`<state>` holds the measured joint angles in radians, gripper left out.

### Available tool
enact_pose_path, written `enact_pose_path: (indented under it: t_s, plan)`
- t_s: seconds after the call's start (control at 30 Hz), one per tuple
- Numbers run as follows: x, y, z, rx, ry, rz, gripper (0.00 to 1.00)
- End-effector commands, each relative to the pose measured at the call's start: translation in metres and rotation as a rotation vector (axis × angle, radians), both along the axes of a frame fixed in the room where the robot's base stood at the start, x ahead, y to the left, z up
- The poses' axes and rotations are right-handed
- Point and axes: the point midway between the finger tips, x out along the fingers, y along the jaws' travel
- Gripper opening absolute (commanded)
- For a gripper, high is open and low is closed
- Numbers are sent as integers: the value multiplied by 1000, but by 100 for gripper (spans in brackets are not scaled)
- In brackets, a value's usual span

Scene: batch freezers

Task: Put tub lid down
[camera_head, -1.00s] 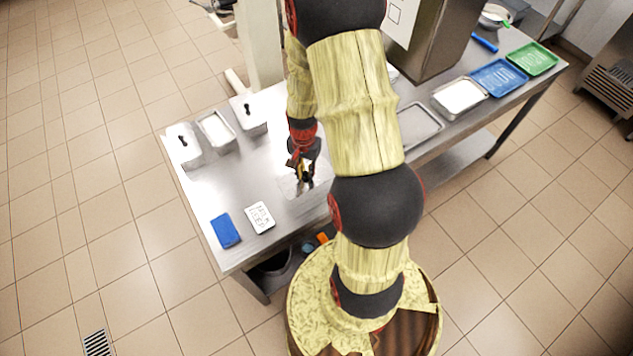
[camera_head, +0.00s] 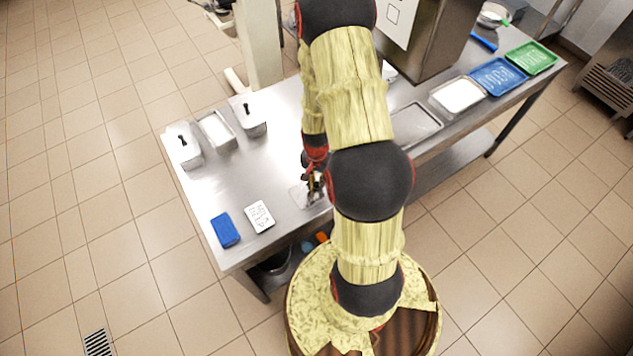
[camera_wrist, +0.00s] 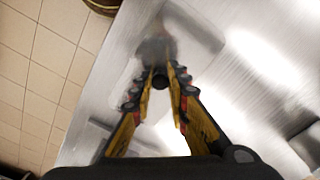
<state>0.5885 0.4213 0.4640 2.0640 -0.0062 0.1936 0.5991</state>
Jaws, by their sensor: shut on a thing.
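My gripper (camera_head: 314,187) is shut on the black knob (camera_wrist: 160,78) of a metal tub lid (camera_head: 301,196), near the front edge of the steel table. The lid is thin and shiny, and partly hidden by my gripper and arm. In the wrist view the fingers close around the knob, and the lid's outline blends into the reflective table. I cannot tell whether the lid touches the table or is slightly above it. At the back left stand an open tub with white contents (camera_head: 217,131) and two lidded tubs (camera_head: 185,152) (camera_head: 250,122) with black knobs.
A blue block (camera_head: 225,230) and a white labelled card (camera_head: 259,216) lie at the table's front left. To the right are a grey tray (camera_head: 416,125), a white-filled tray (camera_head: 459,95), a blue tray (camera_head: 497,76) and a green tray (camera_head: 531,58). The left middle of the table is clear.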

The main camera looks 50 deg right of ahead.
Motion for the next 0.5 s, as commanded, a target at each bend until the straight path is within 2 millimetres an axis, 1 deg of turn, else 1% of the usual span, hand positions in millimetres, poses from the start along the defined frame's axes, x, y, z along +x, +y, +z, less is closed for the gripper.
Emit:
enact_pose_path:
  t_s: [0.1,0.13,0.43,0.5]
  plan:
    - [0,0,-4,0,0,0,0]
    - [0,0,-4,0,0,0,17]
    - [0,0,-3,0,0,0,34]
    - [0,0,-3,0,0,0,35]
